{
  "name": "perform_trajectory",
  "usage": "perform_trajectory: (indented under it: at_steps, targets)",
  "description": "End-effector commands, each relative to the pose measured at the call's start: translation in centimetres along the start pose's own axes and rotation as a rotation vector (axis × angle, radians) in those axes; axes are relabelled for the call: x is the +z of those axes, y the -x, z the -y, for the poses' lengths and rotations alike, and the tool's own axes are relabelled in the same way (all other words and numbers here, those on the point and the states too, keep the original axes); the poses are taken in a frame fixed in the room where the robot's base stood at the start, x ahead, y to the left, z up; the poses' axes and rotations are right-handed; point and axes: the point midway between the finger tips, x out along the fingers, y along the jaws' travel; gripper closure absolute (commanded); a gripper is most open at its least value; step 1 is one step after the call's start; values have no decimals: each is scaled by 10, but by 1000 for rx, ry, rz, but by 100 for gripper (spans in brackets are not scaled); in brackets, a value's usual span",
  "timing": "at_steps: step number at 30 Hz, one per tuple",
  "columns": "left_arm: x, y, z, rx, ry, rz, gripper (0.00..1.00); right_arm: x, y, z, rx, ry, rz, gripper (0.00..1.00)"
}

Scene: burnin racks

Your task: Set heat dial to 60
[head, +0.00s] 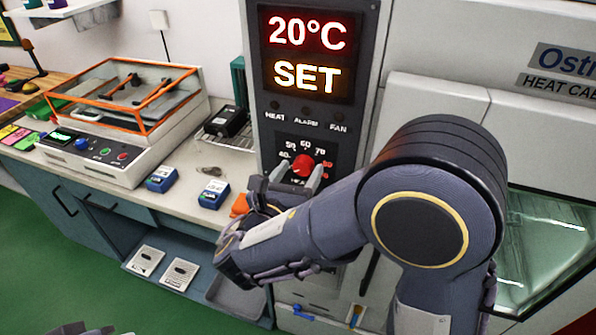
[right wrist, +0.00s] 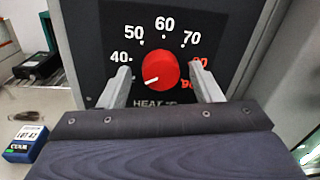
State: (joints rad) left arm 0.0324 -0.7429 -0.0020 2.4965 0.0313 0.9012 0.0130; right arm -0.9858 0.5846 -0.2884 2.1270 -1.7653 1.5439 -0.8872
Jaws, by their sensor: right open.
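The heat dial is a round red knob (head: 303,163) on the black control panel, with a white scale from 40 to 70 and red higher numbers. In the right wrist view the knob (right wrist: 161,66) has a white pointer mark at its lower left, below the 40. The 60 stands straight above it. My right gripper (head: 294,180) is open in front of the dial, and its fingers (right wrist: 164,88) stand on either side of the knob with gaps. The display (head: 305,52) reads 20°C and SET. A grey part, probably of my left gripper (head: 85,328), shows at the bottom edge.
The heat cabinet (head: 440,95) with a glass window stands to the right. A bench (head: 185,165) at left holds an orange-framed tester (head: 120,95) and blue boxes (head: 214,193). Green floor lies at lower left.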

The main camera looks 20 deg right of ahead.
Motion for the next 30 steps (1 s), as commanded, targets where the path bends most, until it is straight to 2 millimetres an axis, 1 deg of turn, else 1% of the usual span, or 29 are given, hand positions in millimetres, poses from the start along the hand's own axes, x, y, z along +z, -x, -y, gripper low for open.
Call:
perform_trajectory:
  at_steps: [6, 16, 17, 23, 30]
  targets:
    - [0, 0, 0, 0, 0, 0, 100, 0, -1, 0, 0, -1, -1, 42]
    - [0, 0, 0, 0, 0, 0, 100, 0, 0, 0, -1, -1, -1, 85]
    - [0, 0, 0, 0, 0, 0, 100, 0, 0, 0, -1, -1, -1, 86]
    - [1, -2, 1, 0, 0, 0, 100, -1, 0, 0, 0, -19, -2, 86]
    - [4, -9, 4, 0, 0, 0, 100, -2, -1, 0, 0, -122, -10, 86]
